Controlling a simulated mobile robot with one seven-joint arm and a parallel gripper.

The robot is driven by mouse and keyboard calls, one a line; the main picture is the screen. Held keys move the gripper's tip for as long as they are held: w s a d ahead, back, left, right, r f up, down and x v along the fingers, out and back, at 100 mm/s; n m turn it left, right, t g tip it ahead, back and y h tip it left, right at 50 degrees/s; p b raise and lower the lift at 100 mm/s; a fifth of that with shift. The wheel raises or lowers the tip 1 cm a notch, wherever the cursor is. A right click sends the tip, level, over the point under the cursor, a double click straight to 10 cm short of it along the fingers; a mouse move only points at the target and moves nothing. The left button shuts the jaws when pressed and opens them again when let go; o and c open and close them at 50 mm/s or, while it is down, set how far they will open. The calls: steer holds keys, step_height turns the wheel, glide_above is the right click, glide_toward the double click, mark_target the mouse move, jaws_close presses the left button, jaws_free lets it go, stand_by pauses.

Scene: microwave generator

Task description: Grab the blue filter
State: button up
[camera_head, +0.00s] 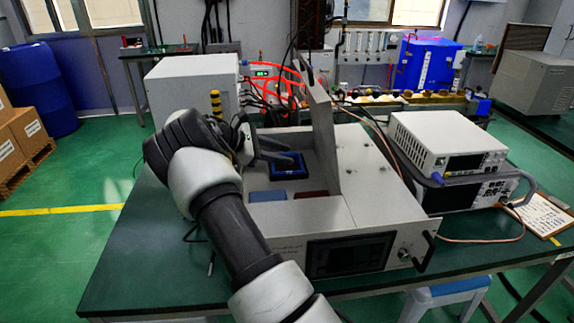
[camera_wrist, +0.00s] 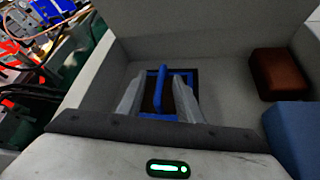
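The blue filter (camera_head: 289,172) sits inside the open grey generator box (camera_head: 350,208). In the wrist view it shows as a blue square frame (camera_wrist: 163,116) around a dark middle, with an upright blue handle (camera_wrist: 160,88). My gripper (camera_head: 284,152) reaches into the box from the left, just above the filter. In the wrist view my gripper (camera_wrist: 160,82) is open, with one pale finger on each side of the handle. Gaps show between the fingers and the handle. The fingers hide parts of the frame's sides.
A blue block (camera_wrist: 295,138) and a reddish-brown block (camera_wrist: 279,72) lie to the right of the filter in the wrist view. The box's upright panel (camera_head: 322,125) stands to the right of my gripper. Stacked instruments (camera_head: 447,143) stand farther right on the table. Cables run behind the box.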

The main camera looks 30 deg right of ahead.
jaws_close()
